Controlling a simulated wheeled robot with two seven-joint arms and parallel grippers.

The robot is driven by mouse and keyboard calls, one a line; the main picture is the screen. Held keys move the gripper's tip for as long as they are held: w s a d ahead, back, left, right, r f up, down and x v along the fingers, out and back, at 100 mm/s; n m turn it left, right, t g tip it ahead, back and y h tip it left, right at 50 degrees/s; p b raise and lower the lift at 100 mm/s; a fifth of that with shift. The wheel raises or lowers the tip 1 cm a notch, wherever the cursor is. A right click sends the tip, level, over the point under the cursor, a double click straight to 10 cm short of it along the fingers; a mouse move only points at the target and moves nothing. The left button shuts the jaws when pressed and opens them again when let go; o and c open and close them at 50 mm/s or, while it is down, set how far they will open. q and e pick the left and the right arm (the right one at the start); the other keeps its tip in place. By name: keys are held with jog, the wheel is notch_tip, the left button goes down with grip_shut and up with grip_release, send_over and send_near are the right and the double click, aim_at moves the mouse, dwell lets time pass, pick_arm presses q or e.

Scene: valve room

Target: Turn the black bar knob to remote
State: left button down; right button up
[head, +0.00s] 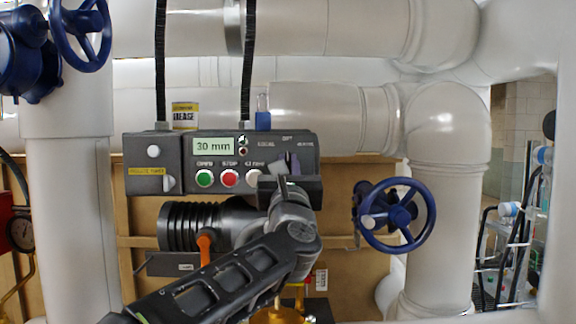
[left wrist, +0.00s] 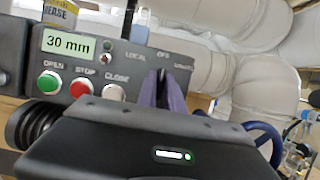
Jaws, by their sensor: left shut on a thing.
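The grey actuator control box (head: 220,148) stands in the middle of the head view, with a lit display reading 30 mm (head: 213,146). My left gripper (head: 287,165) reaches up from below to the box's right part. In the left wrist view its dark fingers (left wrist: 163,90) are at the selector, just below the LOCAL, OFF and REMOTE labels (left wrist: 163,56). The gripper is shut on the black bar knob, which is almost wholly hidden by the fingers. I cannot tell which label the knob points to. My right gripper is not in view.
Green (head: 204,178), red (head: 229,178) and white (head: 254,177) push buttons sit just left of my gripper. An orange-handled lever (head: 205,246) is below the box. A blue handwheel (head: 394,215) stands to the right, and white pipes surround the box.

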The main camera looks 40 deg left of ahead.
pick_arm(q)
jog(key=shift+m+b, duration=0.3)
jog(key=shift+m, duration=0.2)
jog(key=shift+m+t+h+b, duration=0.5)
jog(key=shift+m+h, duration=0.4)
jog(key=shift+m, duration=0.3)
jog(key=m+h, duration=0.1)
jog(key=m, duration=0.2)
jog(key=shift+r+m+t, duration=0.1)
jog(key=shift+m+t, duration=0.2)
jog(key=m+h+p, duration=0.1)
jog(key=m+h, duration=0.1)
jog(key=shift+r+m, duration=0.1)
jog(key=shift+m, duration=0.2)
jog(key=m+h+p, duration=0.1)
jog(key=m+p, duration=0.1)
jog(key=m, duration=0.1)
jog(key=shift+r+h, duration=0.1)
jog(key=shift+h, duration=0.2)
jog(key=m+p, duration=0.2)
jog(key=shift+m+h, duration=0.3)
jog(key=shift+h, duration=0.1)
jog(key=shift+f+m+p, duration=0.2)
jog(key=shift+m+p, duration=0.2)
jog(key=shift+m, duration=0.1)
